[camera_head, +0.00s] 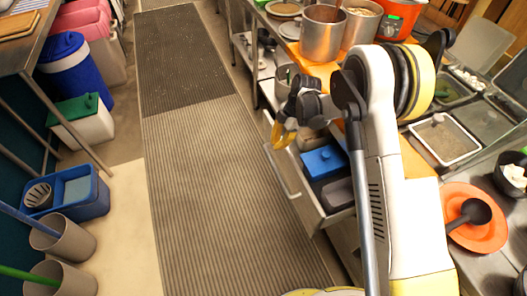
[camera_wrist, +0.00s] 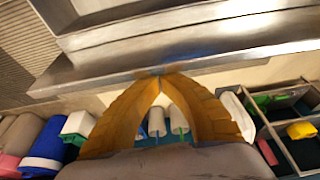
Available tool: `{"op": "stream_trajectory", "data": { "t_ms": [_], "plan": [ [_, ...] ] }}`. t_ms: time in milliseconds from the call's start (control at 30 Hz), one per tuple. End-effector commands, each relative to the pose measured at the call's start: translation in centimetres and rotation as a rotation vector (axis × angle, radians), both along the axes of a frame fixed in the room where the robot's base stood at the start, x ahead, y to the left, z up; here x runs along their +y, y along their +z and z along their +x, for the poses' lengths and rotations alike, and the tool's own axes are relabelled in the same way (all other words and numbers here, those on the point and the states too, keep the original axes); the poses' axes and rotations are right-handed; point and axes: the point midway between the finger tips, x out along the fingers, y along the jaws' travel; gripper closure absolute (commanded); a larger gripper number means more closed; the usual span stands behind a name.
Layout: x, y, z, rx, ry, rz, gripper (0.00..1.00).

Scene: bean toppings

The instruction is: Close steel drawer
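The steel drawer (camera_head: 294,190) stands pulled out from under the counter in the head view. Inside it are a blue-lidded container (camera_head: 323,162) and a grey one (camera_head: 338,193). My gripper (camera_head: 284,140), with yellow fingers, is at the drawer's far front corner. In the wrist view the fingertips of my gripper (camera_wrist: 160,76) come together close to a steel edge (camera_wrist: 190,65), probably part of the drawer. Nothing is visible between the fingers; whether the tips touch the steel is unclear.
A ribbed floor mat (camera_head: 220,180) leaves a clear aisle in front of the drawer. The counter above holds steel pots (camera_head: 322,33) and an orange plate (camera_head: 474,218). Bins and a blue bucket (camera_head: 72,202) line the left side.

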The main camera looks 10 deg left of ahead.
Motion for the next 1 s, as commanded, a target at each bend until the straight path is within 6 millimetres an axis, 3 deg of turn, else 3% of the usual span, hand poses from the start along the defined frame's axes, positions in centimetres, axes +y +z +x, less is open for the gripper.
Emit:
{"op": "stream_trajectory", "data": {
  "t_ms": [200,400,1000],
  "plan": [
    [-3.3,-0.1,2.0,0.000,-0.001,0.000,1.00],
    [-4.8,0.0,2.9,0.000,0.000,0.000,1.00],
    [-4.8,0.0,3.0,0.000,0.001,0.000,1.00]
  ]
}}
